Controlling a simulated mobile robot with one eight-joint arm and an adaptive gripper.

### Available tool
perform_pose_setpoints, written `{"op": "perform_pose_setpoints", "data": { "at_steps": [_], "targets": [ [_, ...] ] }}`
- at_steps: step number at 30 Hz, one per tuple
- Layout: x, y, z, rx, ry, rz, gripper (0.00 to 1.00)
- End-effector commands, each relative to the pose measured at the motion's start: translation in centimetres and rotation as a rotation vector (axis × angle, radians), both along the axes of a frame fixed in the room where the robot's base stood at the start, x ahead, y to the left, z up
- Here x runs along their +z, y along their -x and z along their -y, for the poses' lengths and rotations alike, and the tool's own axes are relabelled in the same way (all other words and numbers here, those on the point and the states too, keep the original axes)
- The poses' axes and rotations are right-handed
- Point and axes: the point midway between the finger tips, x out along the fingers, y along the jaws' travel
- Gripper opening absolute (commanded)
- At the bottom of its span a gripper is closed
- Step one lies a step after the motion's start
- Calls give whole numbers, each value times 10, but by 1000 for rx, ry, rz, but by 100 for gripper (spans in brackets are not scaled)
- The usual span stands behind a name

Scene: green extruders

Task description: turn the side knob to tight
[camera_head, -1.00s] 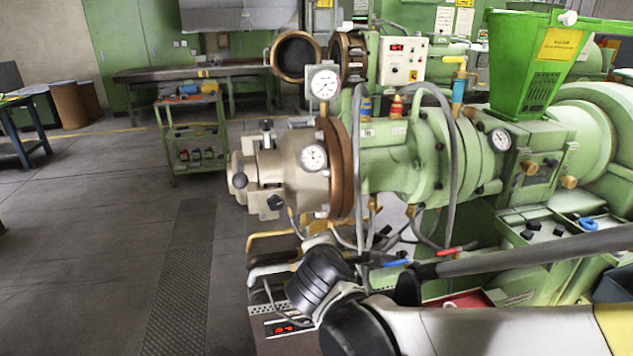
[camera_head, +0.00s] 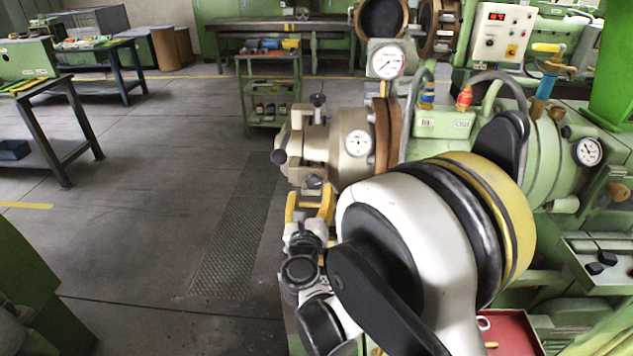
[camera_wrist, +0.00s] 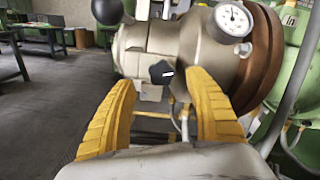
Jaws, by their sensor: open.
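The extruder's cream die head (camera_head: 335,140) carries several black knobs. In the wrist view, a black lobed knob with a white mark (camera_wrist: 160,72) sits on the near side of the head, between my finger lines and beyond the tips. It appears to be the lower knob (camera_head: 314,182) in the head view. Another knob stands on top (camera_head: 317,99). My gripper (camera_head: 309,200) has yellow fingers, spread apart and empty (camera_wrist: 160,85), just below the head.
A pressure gauge (camera_head: 358,143) and a brown flange (camera_head: 383,135) sit right of the knobs. Hoses and pipes (camera_wrist: 290,145) hang below the flange. A green cart (camera_head: 270,85) stands behind. Floor to the left is open.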

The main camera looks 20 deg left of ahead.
Motion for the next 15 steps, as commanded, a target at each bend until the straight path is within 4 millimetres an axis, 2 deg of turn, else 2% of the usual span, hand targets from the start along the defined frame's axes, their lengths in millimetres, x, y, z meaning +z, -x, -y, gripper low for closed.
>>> {"op": "perform_pose_setpoints", "data": {
  "at_steps": [1, 6, 10, 15],
  "targets": [
    [-2, -11, -1, -3, -1, 0, 63],
    [-1, -39, -8, -3, -2, 0, 63],
    [-1, -51, -12, -1, -2, -1, 63],
    [0, -56, -13, -1, -3, -1, 63]
  ]
}}
